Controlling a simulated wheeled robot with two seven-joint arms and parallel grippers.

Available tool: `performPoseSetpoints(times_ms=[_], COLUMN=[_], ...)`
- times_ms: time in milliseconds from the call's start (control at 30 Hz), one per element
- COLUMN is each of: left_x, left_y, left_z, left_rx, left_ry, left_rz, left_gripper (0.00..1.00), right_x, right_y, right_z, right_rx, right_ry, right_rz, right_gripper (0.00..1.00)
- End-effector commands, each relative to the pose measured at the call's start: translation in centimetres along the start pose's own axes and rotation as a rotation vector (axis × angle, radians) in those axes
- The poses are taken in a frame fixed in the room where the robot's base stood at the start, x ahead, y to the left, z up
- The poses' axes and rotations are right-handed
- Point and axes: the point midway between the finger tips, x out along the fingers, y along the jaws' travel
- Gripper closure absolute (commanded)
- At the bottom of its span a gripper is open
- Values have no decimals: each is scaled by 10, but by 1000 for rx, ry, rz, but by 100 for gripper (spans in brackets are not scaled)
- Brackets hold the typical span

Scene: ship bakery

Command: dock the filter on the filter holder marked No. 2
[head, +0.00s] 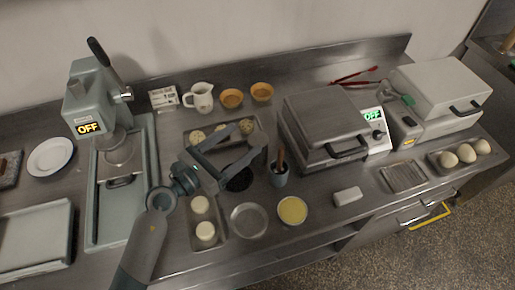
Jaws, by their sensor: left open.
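I cannot pick out a filter or a filter holder marked No. 2 in the head view. A dark round item (239,181) lies on the counter, partly covered by my gripper; I cannot tell what it is. My left gripper (243,141) is open, with nothing seen between its fingers. It is over the middle of the counter, in front of a tray (262,124) with several pale round pieces. My right gripper is out of view.
A press marked OFF (92,115) stands at the left, beside a white plate (50,156). A closed grill (320,125) and a lidded machine (440,88) stand at the right. A cup with a brown-handled tool (279,176) and a yellow-filled bowl (292,210) are near the gripper.

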Motion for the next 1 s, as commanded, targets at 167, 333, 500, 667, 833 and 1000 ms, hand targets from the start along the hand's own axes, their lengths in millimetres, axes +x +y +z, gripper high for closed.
performPoseSetpoints(times_ms=[167,333,500,667,833,1000], left_x=[0,0,0,8,13,12], left_y=[0,0,0,0,0,0], left_z=[-16,-43,-72,-77,-79,-79], left_rx=[-2,-3,-3,-1,0,1], left_ry=[2,3,3,-2,1,1], left_rz=[-2,-1,-1,0,0,0], left_gripper=[30,30,30,30,30,30], right_x=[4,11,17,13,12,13], right_y=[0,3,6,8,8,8], right_z=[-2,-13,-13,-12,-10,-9], right_rx=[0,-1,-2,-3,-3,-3], right_ry=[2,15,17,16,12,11], right_rz=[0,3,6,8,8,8], right_gripper=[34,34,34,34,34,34])
